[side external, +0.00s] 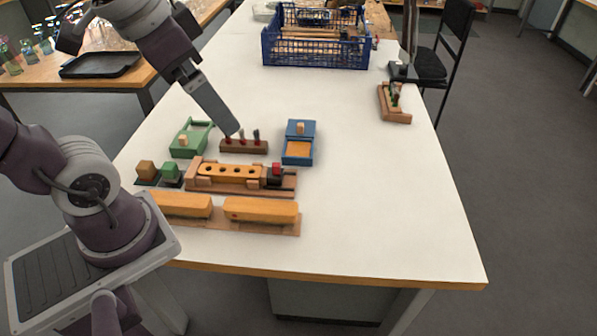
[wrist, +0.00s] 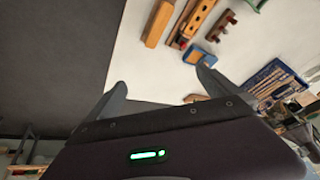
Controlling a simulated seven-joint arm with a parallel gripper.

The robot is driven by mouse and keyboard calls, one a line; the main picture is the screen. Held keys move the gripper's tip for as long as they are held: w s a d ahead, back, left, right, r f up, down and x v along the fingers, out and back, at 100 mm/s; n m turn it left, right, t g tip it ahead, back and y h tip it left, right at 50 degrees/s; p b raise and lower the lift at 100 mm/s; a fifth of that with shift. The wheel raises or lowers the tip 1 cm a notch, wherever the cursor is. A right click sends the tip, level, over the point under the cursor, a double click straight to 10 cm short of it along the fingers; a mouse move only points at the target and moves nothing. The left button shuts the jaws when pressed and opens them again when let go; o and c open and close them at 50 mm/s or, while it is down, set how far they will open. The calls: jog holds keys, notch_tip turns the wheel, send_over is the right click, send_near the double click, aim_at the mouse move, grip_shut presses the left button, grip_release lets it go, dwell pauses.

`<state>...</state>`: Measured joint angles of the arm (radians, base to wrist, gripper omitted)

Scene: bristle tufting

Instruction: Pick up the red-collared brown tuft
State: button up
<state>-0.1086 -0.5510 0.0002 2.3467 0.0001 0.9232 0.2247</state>
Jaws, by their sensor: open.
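A small brown rack (side external: 245,147) on the white table holds a few upright tufts (side external: 256,135). They are too small for me to be sure which one has the red collar. My gripper (side external: 233,131) appears just over the left part of this rack in the side view, partly hiding the tufts there. In the wrist view, the fingers of my gripper (wrist: 162,82) are spread wide with nothing between them. The brown rack also shows in the wrist view (wrist: 220,27), beyond the fingers.
A green box (side external: 190,139) and a blue box (side external: 298,143) flank the rack. In front lie an orange block with holes (side external: 232,172) and yellow-orange blocks (side external: 261,209). Another small rack (side external: 394,104) and a blue crate (side external: 315,50) stand farther back.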

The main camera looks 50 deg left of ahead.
jog(key=shift+n+t+h, duration=0.3)
jog(key=shift+n+t, duration=0.1)
jog(key=shift+n, duration=0.2)
jog(key=s, duration=0.1)
jog(key=s+d+f, duration=0.1)
jog(key=s+d, duration=0.1)
jog(key=s, duration=0.1)
jog(key=shift+s+f, duration=0.1)
jog(key=shift+f, duration=0.25)
jog(key=shift+c, duration=1.1)
jog(key=shift+s+f, duration=0.1)
jog(key=shift+s, duration=0.05)
jog(key=c, duration=1.3)
jog(key=shift+c, duration=0.2)
